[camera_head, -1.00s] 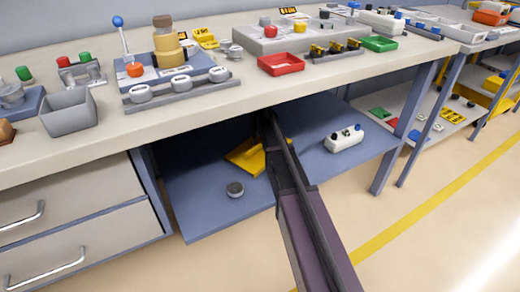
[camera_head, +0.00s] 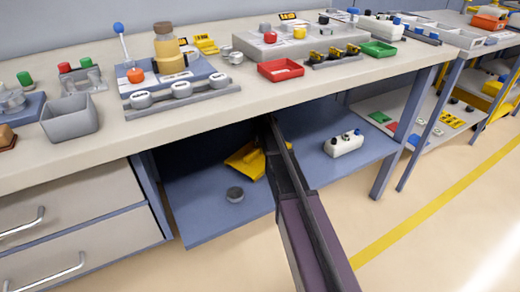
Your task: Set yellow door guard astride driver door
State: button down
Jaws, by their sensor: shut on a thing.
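The yellow door guard (camera_head: 246,161) is on or just above the blue lower shelf under the workbench, partly hidden behind my arm. A small bit of yellow also shows just right of the arm. My gripper (camera_head: 273,150) is at the dark far end of my arm, reaching under the bench top, shut on the guard. Its fingertips are hidden, so the exact grip cannot be seen. I cannot tell whether the guard is clear of the shelf. No driver door can be made out.
The bench top (camera_head: 200,112) overhangs the arm closely. Drawers (camera_head: 70,210) stand left, a bench leg (camera_head: 388,165) right. Floor in front is clear.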

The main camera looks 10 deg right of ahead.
aim_at(259, 147)
jog(key=shift+r+p, duration=1.6)
jog(key=shift+r, duration=0.1)
jog(key=s+a, duration=0.1)
jog(key=s, duration=0.4)
jog(key=s+a+r, duration=0.1)
jog(key=s, duration=0.4)
jog(key=s+a+p, duration=0.1)
jog(key=s, duration=0.4)
jog(key=shift+s+a+r, duration=0.15)
jog(key=shift+s+a, duration=0.05)
jog(key=shift+s, duration=0.15)
